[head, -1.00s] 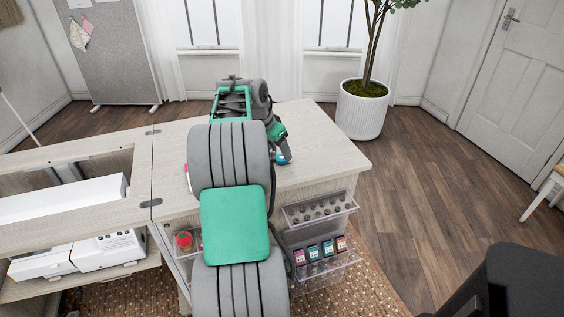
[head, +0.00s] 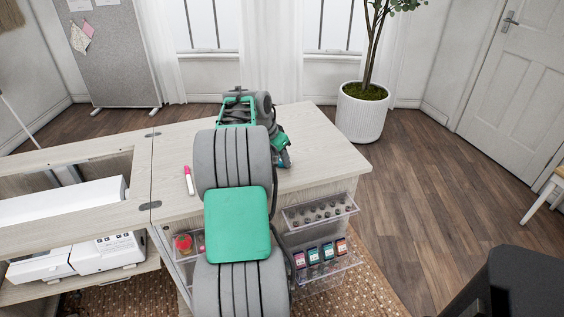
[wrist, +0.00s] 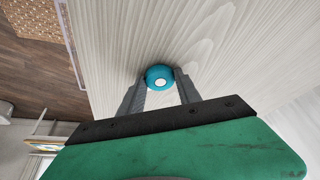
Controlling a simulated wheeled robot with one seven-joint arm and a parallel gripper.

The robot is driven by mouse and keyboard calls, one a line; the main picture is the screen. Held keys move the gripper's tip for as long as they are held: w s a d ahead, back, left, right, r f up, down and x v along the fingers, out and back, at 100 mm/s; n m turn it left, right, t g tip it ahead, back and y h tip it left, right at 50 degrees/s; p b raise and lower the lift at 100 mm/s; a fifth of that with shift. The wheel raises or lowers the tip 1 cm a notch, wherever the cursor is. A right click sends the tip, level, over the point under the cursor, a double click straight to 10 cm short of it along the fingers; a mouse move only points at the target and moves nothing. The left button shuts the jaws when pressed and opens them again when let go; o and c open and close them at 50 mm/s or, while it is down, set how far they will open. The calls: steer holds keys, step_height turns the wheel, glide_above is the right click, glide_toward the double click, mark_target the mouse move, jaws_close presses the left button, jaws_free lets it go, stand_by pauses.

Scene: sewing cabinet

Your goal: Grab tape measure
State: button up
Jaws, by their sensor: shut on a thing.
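The tape measure (wrist: 159,78) is a round teal thing with a pale centre, in the wrist view. My gripper (wrist: 160,84) has one finger on each side of it and is shut on it. The pale wooden cabinet top (wrist: 215,45) lies behind it; whether the tape measure touches the top or hangs above it I cannot tell. In the head view my gripper (head: 284,160) is over the right part of the cabinet top (head: 325,160), and the tape measure is hidden there.
A pink and white marker (head: 188,181) lies on the cabinet top left of my arm. Clear racks (head: 320,210) with bobbins and thread hang on the cabinet's front. A white sewing machine (head: 75,255) sits at lower left. The top's right end is clear.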

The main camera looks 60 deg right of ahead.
steer(key=shift+c, duration=1.4)
steer(key=shift+r, duration=0.1)
